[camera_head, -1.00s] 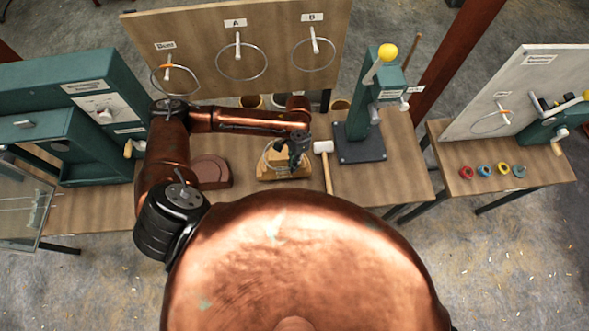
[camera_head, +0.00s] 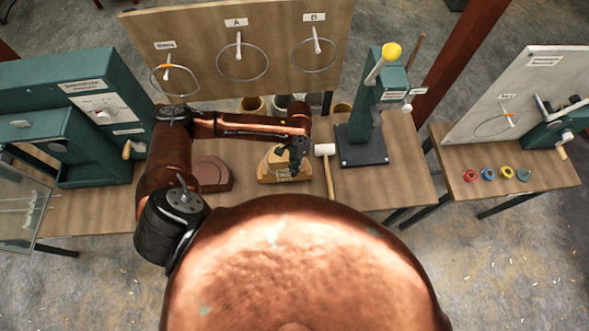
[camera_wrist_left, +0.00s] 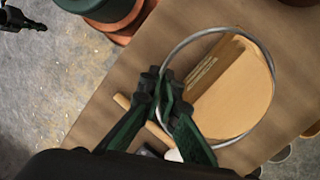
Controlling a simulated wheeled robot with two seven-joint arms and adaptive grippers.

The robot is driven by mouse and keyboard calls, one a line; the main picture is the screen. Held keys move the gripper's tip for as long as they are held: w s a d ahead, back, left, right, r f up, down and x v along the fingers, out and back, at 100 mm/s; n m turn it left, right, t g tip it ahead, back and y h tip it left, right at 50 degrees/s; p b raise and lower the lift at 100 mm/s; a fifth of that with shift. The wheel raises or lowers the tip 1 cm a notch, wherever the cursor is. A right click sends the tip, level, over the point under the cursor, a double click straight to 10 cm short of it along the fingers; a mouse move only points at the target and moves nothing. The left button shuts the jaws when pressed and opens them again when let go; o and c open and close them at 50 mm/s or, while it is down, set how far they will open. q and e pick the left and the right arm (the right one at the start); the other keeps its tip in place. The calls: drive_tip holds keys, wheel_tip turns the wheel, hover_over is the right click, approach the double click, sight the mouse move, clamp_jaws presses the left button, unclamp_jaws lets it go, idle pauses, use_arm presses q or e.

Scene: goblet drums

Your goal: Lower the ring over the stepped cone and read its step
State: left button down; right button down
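The pale wooden stepped cone (camera_head: 270,170) stands on the bench near its front edge, partly hidden by my left gripper (camera_head: 299,158). In the left wrist view, its rounded wooden body (camera_wrist_left: 238,92) lies inside the outline of a thin grey metal ring (camera_wrist_left: 199,35). My left gripper's fingers (camera_wrist_left: 165,92) are close together on the ring's near side and look shut on its wire. Whether the ring rests on a step or hovers above it, I cannot tell. A dark jointed part at the wrist view's upper left may be my right gripper (camera_wrist_left: 22,19); its fingers are unclear.
A mallet (camera_head: 326,151) lies right of the cone, before a green stand (camera_head: 362,120) with a yellow knob. A brown block (camera_head: 211,174) sits to the left. Rings hang on the board (camera_head: 280,30) behind. Small coloured rings lie on the right table (camera_head: 530,175).

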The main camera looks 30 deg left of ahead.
idle(0.3)
use_arm(q)
drive_tip(key=shift+p, duration=0.4)
drive_tip(key=shift+a+f+t+y+p, duration=0.15)
drive_tip(key=shift+t+y+p, duration=0.65)
drive_tip(key=shift+y+p, duration=0.55)
drive_tip(key=x, duration=0.3)
drive_tip(key=shift+w+d, duration=0.1)
drive_tip(key=shift+d, duration=0.25)
drive_tip(key=shift+f, duration=0.15)
